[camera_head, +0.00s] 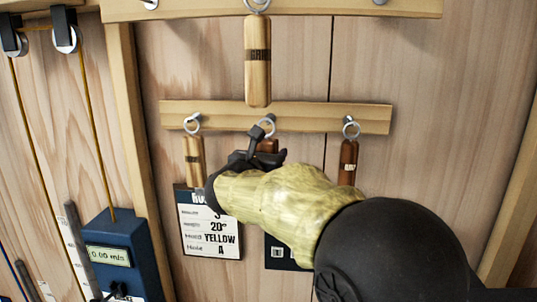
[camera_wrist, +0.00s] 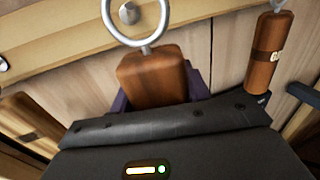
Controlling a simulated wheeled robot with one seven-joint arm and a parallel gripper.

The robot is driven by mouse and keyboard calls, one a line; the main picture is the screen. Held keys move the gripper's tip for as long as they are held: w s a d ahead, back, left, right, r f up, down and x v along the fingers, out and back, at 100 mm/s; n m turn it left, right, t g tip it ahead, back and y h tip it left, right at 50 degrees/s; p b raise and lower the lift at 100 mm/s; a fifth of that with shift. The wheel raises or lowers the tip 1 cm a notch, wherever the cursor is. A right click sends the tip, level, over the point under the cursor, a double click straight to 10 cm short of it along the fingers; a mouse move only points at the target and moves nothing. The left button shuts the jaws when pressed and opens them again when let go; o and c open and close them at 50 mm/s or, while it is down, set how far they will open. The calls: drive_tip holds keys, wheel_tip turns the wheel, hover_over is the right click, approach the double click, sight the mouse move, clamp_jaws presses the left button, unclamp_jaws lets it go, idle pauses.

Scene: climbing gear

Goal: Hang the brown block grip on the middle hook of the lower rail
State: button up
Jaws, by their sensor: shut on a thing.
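In the head view a small part of the block grip (camera_head: 268,146) shows at the middle of the lower rail (camera_head: 305,117). My gripper (camera_head: 258,158) is shut on the block, below the rail. The middle hook (camera_wrist: 128,13) appears inside the ring's outline in the wrist view. The ring's top is cut off there, so I cannot tell whether it rests on the hook. My gripper and arm hide the block's lower part.
A pale grip (camera_head: 194,160) hangs on the left hook and a dark brown grip (camera_head: 348,162) on the right hook. A banded pale grip (camera_head: 257,62) hangs from the upper rail (camera_head: 320,8). A card (camera_head: 210,225) and a blue meter (camera_head: 125,250) are lower left.

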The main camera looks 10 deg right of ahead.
drive_tip(key=w+d+f, duration=0.1)
drive_tip(key=w, duration=0.5)
drive_tip(key=shift+d+f+p, duration=0.2)
drive_tip(key=shift+d+p, duration=0.1)
drive_tip(key=shift+d, duration=0.1)
idle(0.5)
drive_tip(key=shift+w+d, duration=0.1)
drive_tip(key=shift+w, duration=0.05)
idle(0.4)
drive_tip(key=o, duration=1.1)
